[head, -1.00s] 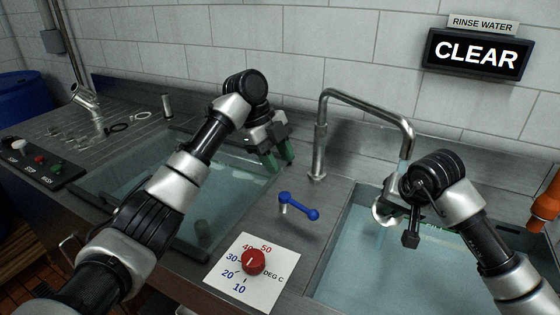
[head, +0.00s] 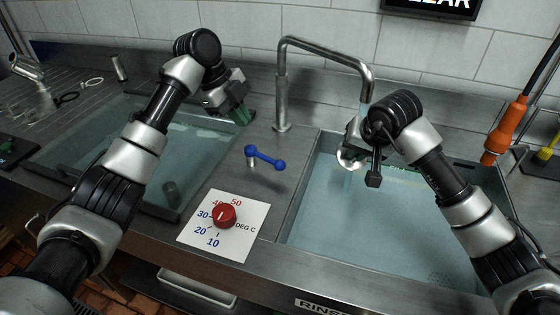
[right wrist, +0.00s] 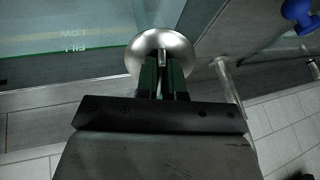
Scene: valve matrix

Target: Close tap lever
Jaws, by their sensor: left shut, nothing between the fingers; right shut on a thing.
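The blue tap lever (head: 265,156) sits on the steel deck between the two basins, its ball end pointing right. The curved metal tap (head: 284,90) stands behind it, with a pale bluish streak under its spout. My left gripper (head: 240,116) has green fingertips and is shut and empty, behind and left of the lever, apart from it. My right gripper (right wrist: 163,78) is shut on a round shiny metal disc (right wrist: 150,42) by a thin stem. In the head view the disc (head: 346,165) hangs over the right basin, and my wrist hides the fingers.
A red temperature knob (head: 223,215) on a white dial plate (head: 245,240) sits in front of the lever. The right basin (head: 330,215) and left basin (head: 75,155) hold water. An orange-handled hose (head: 505,130) hangs at the right. The deck around the lever is clear.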

